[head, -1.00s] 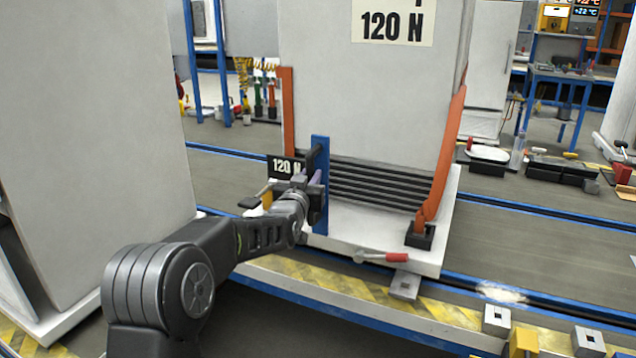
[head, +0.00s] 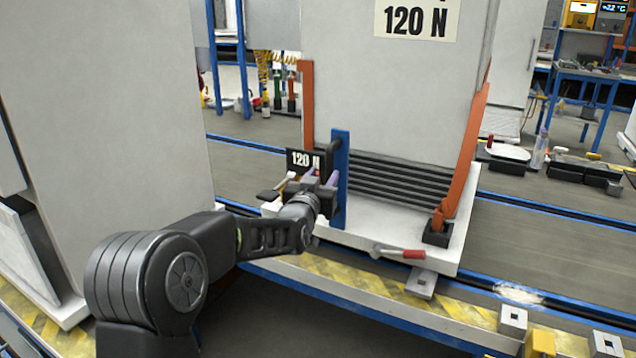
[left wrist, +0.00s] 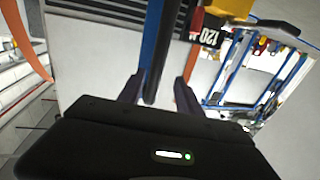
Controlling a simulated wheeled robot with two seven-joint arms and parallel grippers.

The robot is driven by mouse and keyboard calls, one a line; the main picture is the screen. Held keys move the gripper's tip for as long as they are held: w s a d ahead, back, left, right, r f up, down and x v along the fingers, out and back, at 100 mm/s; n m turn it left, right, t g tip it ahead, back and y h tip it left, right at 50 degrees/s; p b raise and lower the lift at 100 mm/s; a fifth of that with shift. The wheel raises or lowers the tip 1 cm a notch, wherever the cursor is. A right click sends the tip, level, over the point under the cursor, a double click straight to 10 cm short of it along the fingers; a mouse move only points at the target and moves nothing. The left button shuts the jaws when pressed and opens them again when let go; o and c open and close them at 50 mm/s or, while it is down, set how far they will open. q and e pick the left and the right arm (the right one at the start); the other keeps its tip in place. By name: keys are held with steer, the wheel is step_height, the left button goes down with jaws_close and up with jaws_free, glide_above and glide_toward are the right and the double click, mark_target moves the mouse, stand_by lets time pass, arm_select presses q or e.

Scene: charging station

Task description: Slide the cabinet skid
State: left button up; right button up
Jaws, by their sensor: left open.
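A tall pale cabinet (head: 390,90) labelled "120 N" stands on a white skid (head: 345,232), held by orange straps (head: 468,150). A blue upright post (head: 340,205) with a black handle (head: 332,152) rises at the skid's left side. My left gripper (head: 320,178) is open beside the post, close to the handle. In the left wrist view its two fingers (left wrist: 158,90) stand apart, with the blue post (left wrist: 156,45) showing between them. I cannot tell whether they touch it. My right gripper is not in view.
Another large pale cabinet (head: 110,120) stands close on the left, beside my left arm. A red-handled tool (head: 405,253) lies on the skid's front edge. Blue rails (head: 560,215) run along the floor. A yellow-black striped edge (head: 340,277) and several small blocks lie in front.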

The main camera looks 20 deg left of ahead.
arm_select(q)
steer(key=s, duration=0.3)
steer(key=shift+s+d, duration=0.2)
steer(key=shift+s, duration=0.2)
steer(key=s+d+f+g+h, duration=0.1)
steer(key=s+d+f+g, duration=0.3)
steer(key=f, duration=0.7)
steer(key=s+d+f+g+h, duration=0.2)
steer(key=s+d+f, duration=0.35)
steer(key=f, duration=0.55)
steer(key=s+d+f+g+h, duration=0.1)
steer(key=s+d+f+g, duration=0.4)
steer(key=f, duration=0.7)
steer(key=s+d+f+g+h, duration=0.15)
steer(key=s+d+f, duration=0.3)
steer(key=s, duration=0.45)
steer(key=s+d+f+g, duration=0.3)
steer(key=s+f, duration=0.3)
steer(key=s, duration=0.4)
steer(key=s+d+f+g+h, duration=0.1)
steer(key=s+d+f+g, duration=0.15)
steer(key=s+f, duration=0.5)
step_height(320, 180, up, 25)
steer(key=s+d+t+p, duration=0.1)
steer(key=s+p, duration=0.1)
steer(key=p, duration=2.1)
steer(key=shift+s+p, duration=0.2)
steer(key=shift+p, duration=0.1)
